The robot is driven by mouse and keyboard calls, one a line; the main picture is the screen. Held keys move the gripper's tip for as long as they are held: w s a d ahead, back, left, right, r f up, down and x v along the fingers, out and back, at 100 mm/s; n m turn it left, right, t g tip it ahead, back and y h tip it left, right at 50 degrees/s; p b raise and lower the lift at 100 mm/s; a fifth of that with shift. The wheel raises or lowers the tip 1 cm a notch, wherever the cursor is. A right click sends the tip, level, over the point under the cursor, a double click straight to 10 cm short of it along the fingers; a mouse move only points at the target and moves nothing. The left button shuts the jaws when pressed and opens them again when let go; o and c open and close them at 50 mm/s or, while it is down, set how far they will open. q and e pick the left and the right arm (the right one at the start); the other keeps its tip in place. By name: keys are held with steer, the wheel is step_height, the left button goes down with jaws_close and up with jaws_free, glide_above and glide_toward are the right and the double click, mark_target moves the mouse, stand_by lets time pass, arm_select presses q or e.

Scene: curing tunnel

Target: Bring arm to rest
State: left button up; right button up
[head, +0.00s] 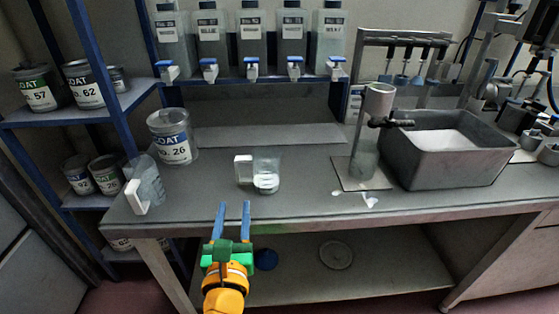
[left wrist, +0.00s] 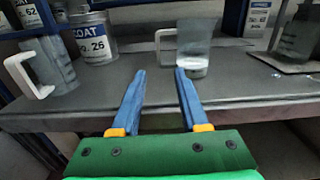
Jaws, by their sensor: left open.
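My left gripper (head: 232,222) is in front of the workbench (head: 300,195), its two blue fingers apart and empty. It also shows in the left wrist view (left wrist: 160,82), pointing towards the bench with nothing between the fingers. A clear cup with a white handle (head: 265,172) stands upright on the bench beyond the fingertips, with a little white liquid at its bottom. It shows in the left wrist view too (left wrist: 194,45), apart from the fingers. My right gripper is in neither view.
A second clear jug (head: 149,182) stands at the bench's left edge, beside the can marked 26 (head: 173,138). A grey basin (head: 445,150) and a post stand (head: 372,130) are at the right. Several dispenser bottles (head: 251,38) line the back shelf. The front middle bench is clear.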

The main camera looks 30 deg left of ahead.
arm_select(q)
steer(key=d+r+m+t+h, duration=0.75)
steer(key=d+m+h, duration=0.3)
steer(key=m, duration=0.75)
steer(key=s+d+f+m+g+h, duration=0.2)
steer(key=d+f+m+g+h, duration=0.8)
steer(key=m, duration=0.8)
steer(key=s+f+m+g+y, duration=0.4)
steer(key=f+m+y, duration=0.15)
steer(key=f, duration=0.65)
steer(key=s+a+f+m+g+y, duration=0.3)
steer(key=s+a+f+g+y, duration=0.4)
steer(key=a, duration=0.4)
step_height(320, 180, down, 8)
steer(key=f+h+p, duration=0.1)
steer(key=p, duration=0.2)
steer(key=s+a+f+p, duration=0.2)
steer(key=s+f+p, duration=0.2)
steer(key=s+f, duration=0.7)
steer(key=s+g, duration=0.1)
steer(key=s, duration=0.2)
steer(key=shift+s+f, duration=0.2)
steer(key=shift+s, duration=0.05)
